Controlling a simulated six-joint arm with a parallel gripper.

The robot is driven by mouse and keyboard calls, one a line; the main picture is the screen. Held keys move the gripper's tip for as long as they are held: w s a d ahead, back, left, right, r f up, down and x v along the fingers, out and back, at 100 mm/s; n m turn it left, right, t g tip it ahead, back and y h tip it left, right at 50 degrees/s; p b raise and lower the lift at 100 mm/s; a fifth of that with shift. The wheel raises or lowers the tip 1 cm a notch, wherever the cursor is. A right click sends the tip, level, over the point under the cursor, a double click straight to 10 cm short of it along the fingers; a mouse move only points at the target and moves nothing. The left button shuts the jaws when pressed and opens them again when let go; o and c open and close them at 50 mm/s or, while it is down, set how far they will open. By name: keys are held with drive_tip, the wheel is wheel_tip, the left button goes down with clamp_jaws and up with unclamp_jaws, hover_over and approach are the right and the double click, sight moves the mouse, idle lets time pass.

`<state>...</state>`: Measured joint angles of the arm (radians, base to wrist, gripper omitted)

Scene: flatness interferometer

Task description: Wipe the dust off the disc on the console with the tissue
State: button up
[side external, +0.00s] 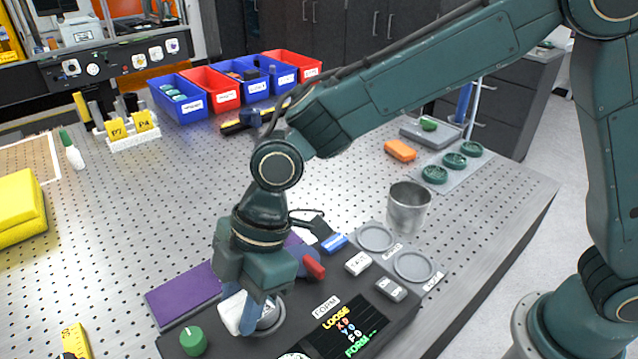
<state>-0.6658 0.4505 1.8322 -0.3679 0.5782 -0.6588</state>
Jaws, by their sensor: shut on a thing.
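My gripper (250,318) points down over the dark console (400,318) at the front of the table. Its jaws are shut on a white tissue (231,311), which shows beside and behind the blue fingertips. The tissue is low, at the left side of the round disc (270,320) on the console. The gripper hides part of the disc and tissue. I cannot tell whether the tissue touches the disc, and dust on it is too small to make out.
A green knob (193,341), a lit display (348,328) and a red item (314,267) are close around the gripper. Two round grey trays (414,267) and a metal cup (407,208) stand right.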

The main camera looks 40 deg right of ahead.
sight(241, 302)
drive_tip(key=shift+r, duration=4)
drive_tip(key=shift+r, duration=0.55)
wheel_tip(241, 302, up, 4)
drive_tip(key=w+d+m+t+h, duration=0.1)
drive_tip(key=w+d+m, duration=0.35)
drive_tip(key=d, duration=0.25)
drive_tip(key=w+d+m+t, duration=0.2)
drive_tip(key=w+d+m, duration=0.25)
drive_tip(key=d, duration=0.35)
drive_tip(key=w+d+m+t+h, duration=0.25)
drive_tip(key=d+m, duration=0.65)
drive_tip(key=d, duration=1.3)
drive_tip(key=shift+g+h, duration=0.45)
drive_tip(key=shift+g, duration=0.1)
drive_tip(key=f, duration=1.9)
drive_tip(key=shift+a, duration=0.25)
drive_tip(key=shift+r, duration=0.1)
